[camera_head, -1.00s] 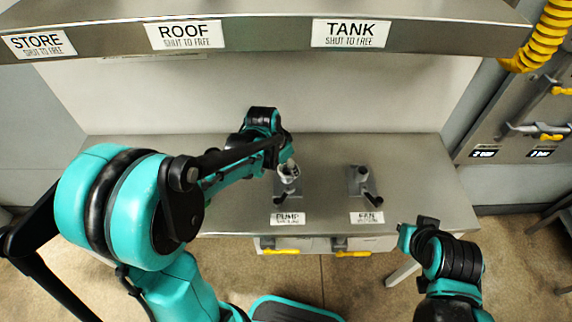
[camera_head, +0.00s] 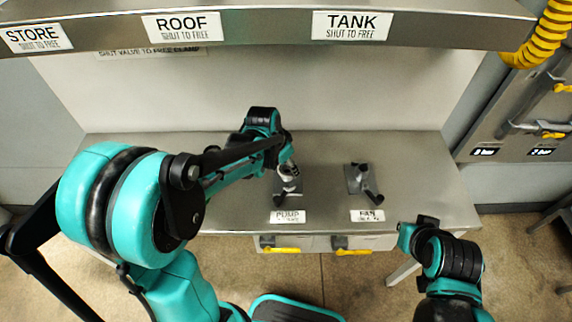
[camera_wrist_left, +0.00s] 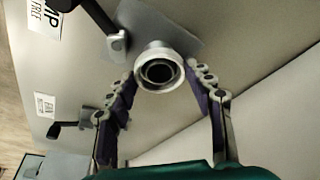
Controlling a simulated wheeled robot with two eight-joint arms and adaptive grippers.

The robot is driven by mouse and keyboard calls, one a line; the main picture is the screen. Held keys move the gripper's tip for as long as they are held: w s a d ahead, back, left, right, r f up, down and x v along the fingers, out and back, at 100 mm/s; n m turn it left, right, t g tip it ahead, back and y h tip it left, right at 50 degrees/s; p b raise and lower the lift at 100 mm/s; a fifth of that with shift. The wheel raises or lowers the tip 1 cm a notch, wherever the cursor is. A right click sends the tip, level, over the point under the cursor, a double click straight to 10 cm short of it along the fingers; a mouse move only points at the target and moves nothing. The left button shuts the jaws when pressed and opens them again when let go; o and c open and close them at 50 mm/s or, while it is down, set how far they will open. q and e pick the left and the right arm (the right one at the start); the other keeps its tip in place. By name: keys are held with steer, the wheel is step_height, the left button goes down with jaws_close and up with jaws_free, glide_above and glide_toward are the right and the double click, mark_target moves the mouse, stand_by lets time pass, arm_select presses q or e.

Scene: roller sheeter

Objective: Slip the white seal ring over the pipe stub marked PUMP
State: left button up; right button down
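The PUMP pipe stub (camera_head: 287,188) stands on a dark plate on the bench, behind the PUMP label (camera_head: 287,217). The white seal ring (camera_wrist_left: 158,68) sits between my left gripper's fingertips (camera_wrist_left: 160,75), which appear to touch its two sides. In the head view the ring (camera_head: 288,170) is at the stub's top end. A darker round opening shows inside the ring, roughly centred. I cannot tell how far the ring is around the stub. My right gripper (camera_head: 414,232) hangs empty-looking in front of the bench; its fingers are unclear.
The FAN stub (camera_head: 360,180) with a dark handle stands to the right of PUMP. Yellow handles (camera_head: 281,249) hang under the bench's front edge. A shelf with STORE, ROOF and TANK labels (camera_head: 350,26) overhangs above. The bench's right part (camera_head: 425,180) is clear.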

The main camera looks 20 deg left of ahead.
arm_select(q)
steer(key=o, duration=0.4)
steer(key=shift+c, duration=0.2)
steer(key=shift+r, duration=0.1)
steer(key=v, duration=1.2)
steer(key=s+f+n+t, duration=0.1)
steer(key=s+n+t, duration=0.1)
steer(key=s, duration=0.4)
steer(key=s+f+n+t+y, duration=0.1)
steer(key=s+n+t, duration=0.1)
steer(key=s, duration=0.5)
steer(key=shift+s+a+f+n+y, duration=0.15)
steer(key=shift+a+f+n+y, duration=0.2)
steer(key=shift+n, duration=0.55)
